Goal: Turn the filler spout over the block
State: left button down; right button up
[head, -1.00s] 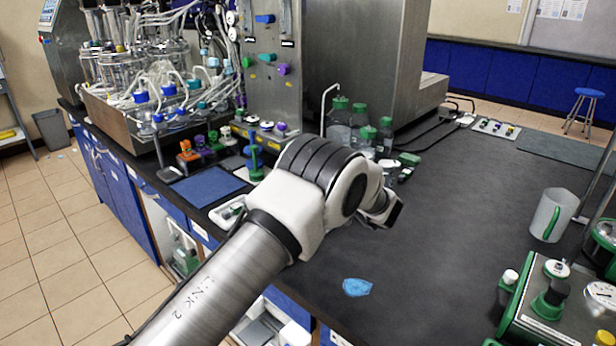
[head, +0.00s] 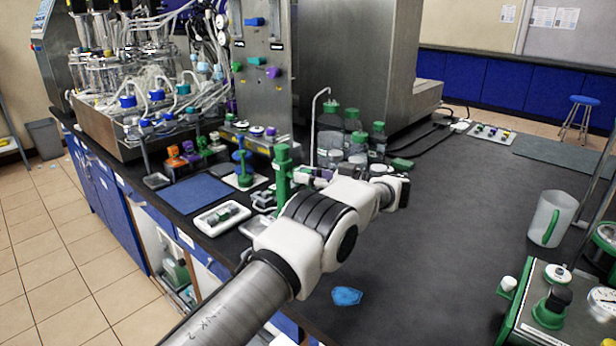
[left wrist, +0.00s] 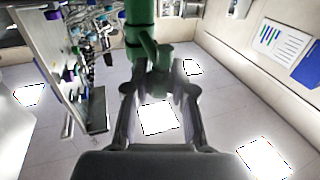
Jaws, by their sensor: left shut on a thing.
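A tall green post (head: 283,178), which I take to be the filler, stands upright near the bench's front edge, just behind my left arm. In the left wrist view its green column (left wrist: 139,35) rises at the top, and a green spout arm (left wrist: 157,65) reaches between my fingers. My left gripper (left wrist: 158,92) is shut on this spout, with one finger on each side. In the head view my arm hides most of the hold. A small dark block (head: 263,200) sits left of the post; I cannot tell for sure that it is the task's block. My right gripper is out of view.
A white tray (head: 222,217) with a green-capped vial and a blue mat (head: 200,193) lie to the left. Several green-capped bottles (head: 352,135) stand behind. A clear jug (head: 550,218) stands at right. The bench middle is bare except a blue scrap (head: 347,296).

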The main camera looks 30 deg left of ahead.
pick_arm(q)
jog(key=shift+r, duration=0.1)
jog(key=c, duration=0.9)
grip_release()
jog(key=shift+a, duration=0.1)
jog(key=shift+c, duration=0.2)
notch_tip(320, 180, up, 10)
jog(key=shift+f, duration=0.1)
